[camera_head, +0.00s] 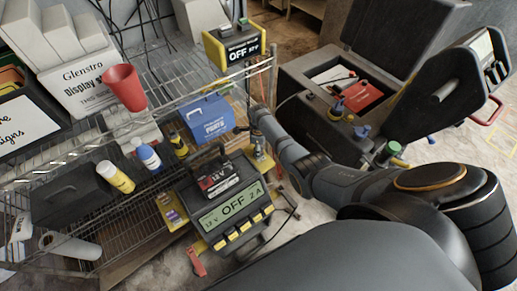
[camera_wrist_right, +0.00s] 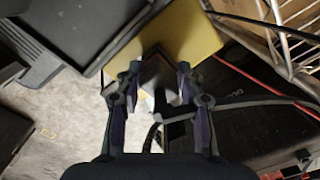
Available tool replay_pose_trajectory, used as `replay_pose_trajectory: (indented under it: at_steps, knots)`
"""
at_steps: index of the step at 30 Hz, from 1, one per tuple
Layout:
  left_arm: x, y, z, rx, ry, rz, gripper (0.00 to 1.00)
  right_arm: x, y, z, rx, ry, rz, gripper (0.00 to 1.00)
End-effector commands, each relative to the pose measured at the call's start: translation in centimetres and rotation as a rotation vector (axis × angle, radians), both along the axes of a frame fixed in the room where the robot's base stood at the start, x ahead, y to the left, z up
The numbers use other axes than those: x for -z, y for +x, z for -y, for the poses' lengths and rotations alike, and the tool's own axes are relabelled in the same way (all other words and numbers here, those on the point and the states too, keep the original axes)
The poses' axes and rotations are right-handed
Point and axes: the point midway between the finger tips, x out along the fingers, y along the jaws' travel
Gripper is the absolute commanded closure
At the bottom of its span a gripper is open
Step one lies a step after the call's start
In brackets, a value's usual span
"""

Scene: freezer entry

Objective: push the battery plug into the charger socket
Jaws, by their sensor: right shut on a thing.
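My right gripper (camera_wrist_right: 160,80) is shut on a dark grey block with a cable, seemingly the battery plug (camera_wrist_right: 157,74). The head view shows my right arm reaching in from the right, its gripper (camera_head: 256,118) small and partly hidden near the shelf's right end. A yellow and black charger (camera_head: 238,48) reading OFF stands above and behind the gripper. A yellow surface (camera_wrist_right: 185,35) lies just beyond the fingertips in the wrist view. I cannot make out the socket, or whether the plug touches anything. My left gripper is not in view.
A wire shelf (camera_head: 165,85) holds a blue parts box (camera_head: 206,118), a red cup (camera_head: 124,87) and bottles. An open black machine (camera_head: 320,115) stands at right.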

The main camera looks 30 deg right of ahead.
Motion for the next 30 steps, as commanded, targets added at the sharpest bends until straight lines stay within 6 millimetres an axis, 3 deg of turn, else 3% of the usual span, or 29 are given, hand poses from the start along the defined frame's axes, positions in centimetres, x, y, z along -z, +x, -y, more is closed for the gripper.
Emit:
replay_pose_trajectory:
  at_steps: [5,6,11,22,26,30]
  knots:
    - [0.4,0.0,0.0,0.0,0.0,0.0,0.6,0.5,0.0,0.0,0.0,0.0,0.0,1.0]
    - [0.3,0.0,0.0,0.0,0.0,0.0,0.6,0.4,0.0,0.0,0.0,0.0,0.0,0.57]
    - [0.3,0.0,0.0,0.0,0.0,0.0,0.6,0.4,0.0,0.0,0.0,0.0,0.0,0.36]
    - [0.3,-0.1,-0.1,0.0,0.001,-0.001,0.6,-0.2,0.1,0.0,0.0,0.0,0.002,0.36]
    - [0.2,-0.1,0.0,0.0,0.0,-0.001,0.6,-2.2,0.1,0.0,-0.001,-0.001,0.004,0.36]
    - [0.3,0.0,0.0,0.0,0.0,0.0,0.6,-5.8,0.1,0.0,-0.001,-0.001,0.005,0.36]
